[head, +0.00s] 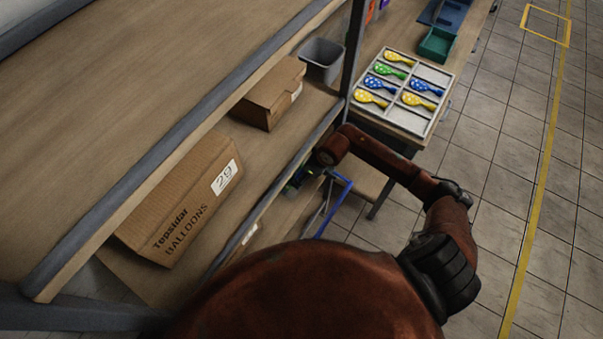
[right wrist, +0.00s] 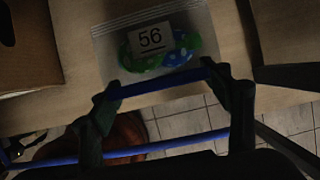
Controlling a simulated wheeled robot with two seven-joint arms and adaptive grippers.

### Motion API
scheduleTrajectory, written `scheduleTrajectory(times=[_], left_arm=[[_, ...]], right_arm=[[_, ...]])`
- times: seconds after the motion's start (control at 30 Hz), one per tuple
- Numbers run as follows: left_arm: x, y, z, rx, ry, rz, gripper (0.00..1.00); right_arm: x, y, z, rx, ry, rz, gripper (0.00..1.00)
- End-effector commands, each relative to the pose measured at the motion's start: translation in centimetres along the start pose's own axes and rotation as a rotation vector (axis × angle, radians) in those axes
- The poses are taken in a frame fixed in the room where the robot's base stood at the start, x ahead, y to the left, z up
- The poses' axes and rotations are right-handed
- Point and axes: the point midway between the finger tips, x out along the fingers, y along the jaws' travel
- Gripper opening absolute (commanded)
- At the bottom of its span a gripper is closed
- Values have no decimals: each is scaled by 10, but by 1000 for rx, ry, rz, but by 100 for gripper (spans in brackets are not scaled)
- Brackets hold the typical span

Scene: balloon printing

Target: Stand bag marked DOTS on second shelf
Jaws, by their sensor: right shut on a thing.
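A clear zip bag (right wrist: 192,20) with a white label reading 56 lies face-on to the right wrist camera. It holds green and blue balloons with pale dots; the word DOTS does not show. In the head view my right gripper (head: 300,179) is at the shelf's front edge, small and dark. A shelf (head: 120,268) bears two cardboard boxes. My left gripper is out of view.
A compartment tray (head: 432,75) of balloons is beyond. Tiled floor at right is clear.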

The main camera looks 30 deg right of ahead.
Motion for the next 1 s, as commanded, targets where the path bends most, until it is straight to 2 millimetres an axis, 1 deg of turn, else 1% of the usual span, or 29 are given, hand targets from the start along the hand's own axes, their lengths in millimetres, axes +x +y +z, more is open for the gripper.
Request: scheduleTrajectory(times=[0.03,0.1,0.2,0.3,0.7,0.73,0.97,1.0], left_arm=[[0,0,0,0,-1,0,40],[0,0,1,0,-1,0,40],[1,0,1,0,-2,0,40],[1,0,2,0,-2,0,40],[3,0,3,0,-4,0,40],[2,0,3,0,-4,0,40],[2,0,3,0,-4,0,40],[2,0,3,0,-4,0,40]], right_arm=[[2,1,6,0,-2,1,49],[4,0,12,-1,-2,0,49],[13,1,7,1,2,2,49],[17,1,5,1,2,1,49],[20,0,4,-1,1,0,49],[20,0,4,0,1,0,73],[19,0,4,-1,0,0,89],[19,0,4,-1,0,0,89]])
